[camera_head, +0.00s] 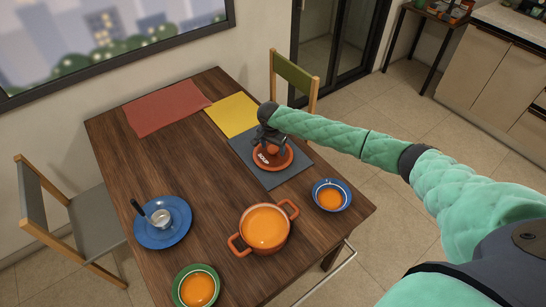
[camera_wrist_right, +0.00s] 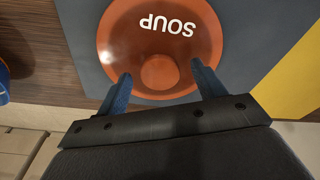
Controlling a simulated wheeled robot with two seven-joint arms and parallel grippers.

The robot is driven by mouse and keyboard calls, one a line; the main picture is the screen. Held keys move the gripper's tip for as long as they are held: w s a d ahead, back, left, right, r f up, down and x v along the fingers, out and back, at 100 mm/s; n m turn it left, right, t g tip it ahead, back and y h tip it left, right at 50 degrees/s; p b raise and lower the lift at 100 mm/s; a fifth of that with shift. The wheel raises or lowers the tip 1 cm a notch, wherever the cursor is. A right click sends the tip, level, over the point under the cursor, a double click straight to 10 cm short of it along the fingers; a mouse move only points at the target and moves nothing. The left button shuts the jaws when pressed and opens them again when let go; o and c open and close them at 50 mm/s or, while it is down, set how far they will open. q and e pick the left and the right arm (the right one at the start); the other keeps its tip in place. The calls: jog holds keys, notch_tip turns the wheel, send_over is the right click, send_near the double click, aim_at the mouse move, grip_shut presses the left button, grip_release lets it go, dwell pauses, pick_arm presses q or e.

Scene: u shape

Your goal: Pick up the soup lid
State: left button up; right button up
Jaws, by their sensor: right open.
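The soup lid (camera_head: 280,163) is a round orange-red disc with a knob and the white word SOUP. It lies on a dark grey placemat (camera_head: 248,153) on the table. My right gripper (camera_head: 266,138) is above the lid in the head view and hides part of it. In the right wrist view the lid (camera_wrist_right: 120,40) fills the upper middle. There the right gripper (camera_wrist_right: 160,82) is open, with its two blue fingertips on either side of the round knob (camera_wrist_right: 160,72). I cannot tell whether they touch it. My left gripper is out of view.
An orange pot (camera_head: 264,229) of orange soup stands uncovered near the table's front. Around it are a blue bowl (camera_head: 344,190), a green bowl (camera_head: 180,273) and a blue plate (camera_head: 150,237) with a ladle (camera_head: 159,217). Red (camera_head: 165,107) and yellow (camera_head: 232,115) placemats lie empty. Chairs stand at the table's edges.

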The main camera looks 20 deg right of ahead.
jog(key=shift+c, duration=0.2)
jog(key=c, duration=1.4)
jog(key=shift+c, duration=0.3)
jog(key=shift+r, duration=0.15)
